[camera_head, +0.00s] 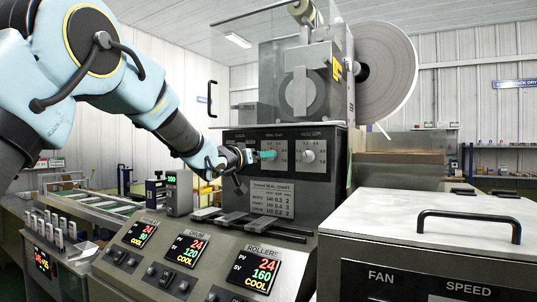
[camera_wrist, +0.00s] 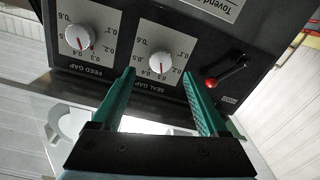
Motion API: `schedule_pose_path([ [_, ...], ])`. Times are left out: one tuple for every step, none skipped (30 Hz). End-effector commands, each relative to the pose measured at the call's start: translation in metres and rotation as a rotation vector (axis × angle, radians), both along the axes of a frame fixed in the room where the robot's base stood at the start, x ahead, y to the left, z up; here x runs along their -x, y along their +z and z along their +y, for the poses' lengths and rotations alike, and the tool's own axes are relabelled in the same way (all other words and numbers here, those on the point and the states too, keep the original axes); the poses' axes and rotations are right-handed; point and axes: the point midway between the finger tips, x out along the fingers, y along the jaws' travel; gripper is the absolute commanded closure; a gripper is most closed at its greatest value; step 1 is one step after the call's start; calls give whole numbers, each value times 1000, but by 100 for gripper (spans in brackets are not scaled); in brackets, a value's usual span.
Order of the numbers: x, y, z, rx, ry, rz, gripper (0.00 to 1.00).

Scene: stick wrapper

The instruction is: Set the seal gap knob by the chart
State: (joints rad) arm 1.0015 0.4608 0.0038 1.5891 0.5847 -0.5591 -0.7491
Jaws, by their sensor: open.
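The seal gap knob (camera_wrist: 160,63) is a round pale knob on a dark dial panel. In the wrist view its red mark points down, near the 0.3 and 0.4 numerals; I cannot tell exactly which. My gripper (camera_wrist: 158,74) is open, with one teal finger on each side of the knob's line; I see no contact, and the depth between them is unclear. In the head view my gripper (camera_head: 269,155) is in front of the seal gap dial and hides its knob. The seal chart (camera_head: 271,199) is on the panel below, with several rows too small to read surely.
The feed gap knob (camera_head: 308,156) is close to the right of my gripper. Dark rails (camera_head: 250,225) jut out below the chart. Temperature displays (camera_head: 256,270) show ROLLER 24 over 160. A handled white cover (camera_head: 440,210) stands right.

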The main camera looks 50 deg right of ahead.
Motion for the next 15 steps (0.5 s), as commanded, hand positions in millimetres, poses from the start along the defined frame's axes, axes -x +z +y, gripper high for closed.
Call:
schedule_pose_path([
  [-2,2,-11,-1,-2,0,23],
  [-3,2,-17,-2,-1,0,23],
  [-6,2,-23,-2,0,1,23],
  [-8,3,-28,-1,0,0,23],
  [-9,2,-33,-2,0,1,23],
  [-10,2,-38,-1,0,0,23],
  [-12,2,-42,-2,0,1,23],
  [-13,2,-46,-1,0,0,23],
  [-14,2,-50,-2,1,1,23],
  [-15,1,-53,-2,1,1,23],
  [-16,1,-55,-2,1,1,23],
  [-16,1,-57,-1,1,0,23],
  [-17,1,-59,-1,1,0,23],
  [-17,0,-60,-1,1,0,23],
  [-18,0,-61,-1,2,0,23],
])
